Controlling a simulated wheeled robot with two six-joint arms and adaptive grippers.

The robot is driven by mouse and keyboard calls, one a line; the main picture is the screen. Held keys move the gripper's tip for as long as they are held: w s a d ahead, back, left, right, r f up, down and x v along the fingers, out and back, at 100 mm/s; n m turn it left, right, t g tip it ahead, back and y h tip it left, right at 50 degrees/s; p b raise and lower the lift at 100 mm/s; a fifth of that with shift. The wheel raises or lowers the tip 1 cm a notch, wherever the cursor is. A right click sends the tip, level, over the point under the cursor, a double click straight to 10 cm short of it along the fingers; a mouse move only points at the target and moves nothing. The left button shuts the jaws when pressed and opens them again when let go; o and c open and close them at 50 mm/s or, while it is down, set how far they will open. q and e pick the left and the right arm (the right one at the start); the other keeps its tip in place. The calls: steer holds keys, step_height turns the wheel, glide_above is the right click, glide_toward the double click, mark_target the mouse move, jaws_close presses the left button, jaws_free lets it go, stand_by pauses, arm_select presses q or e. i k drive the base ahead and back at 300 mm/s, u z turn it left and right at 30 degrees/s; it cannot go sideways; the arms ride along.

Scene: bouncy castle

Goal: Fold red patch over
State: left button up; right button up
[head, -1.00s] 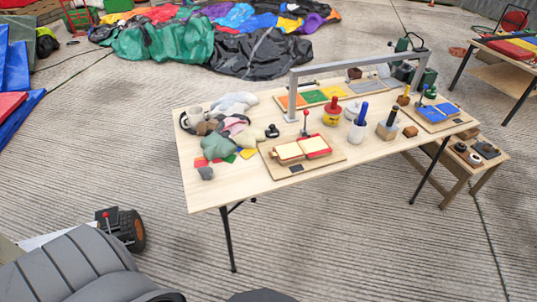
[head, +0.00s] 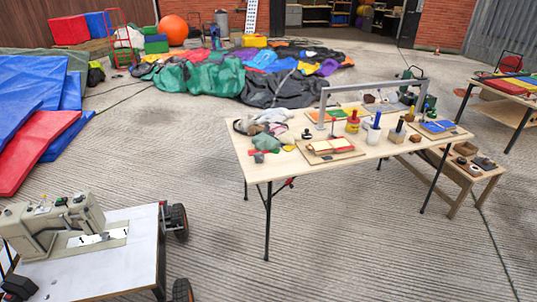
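A red patch (head: 331,146) with pale cream pieces lies on a small wooden board (head: 351,154) near the front edge of the light wooden table (head: 279,169). At this distance I cannot tell how the patch and the cream pieces overlap. A smaller red scrap (head: 253,152) lies at the table's left end beside a heap of grey and pinkish cloth (head: 268,128). Neither of my grippers shows in the head view.
A sewing machine (head: 50,222) stands on a wheeled white-topped cart (head: 110,262) at lower left. Pots with handled tools (head: 374,131) and a grey metal frame (head: 323,100) stand on the table. Blue and red mats (head: 30,152) lie left. Concrete floor (head: 340,250) before the table is clear.

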mark_target(318, 146)
steer(key=u, duration=0.5)
steer(key=i, duration=0.75)
steer(key=u, duration=0.3)
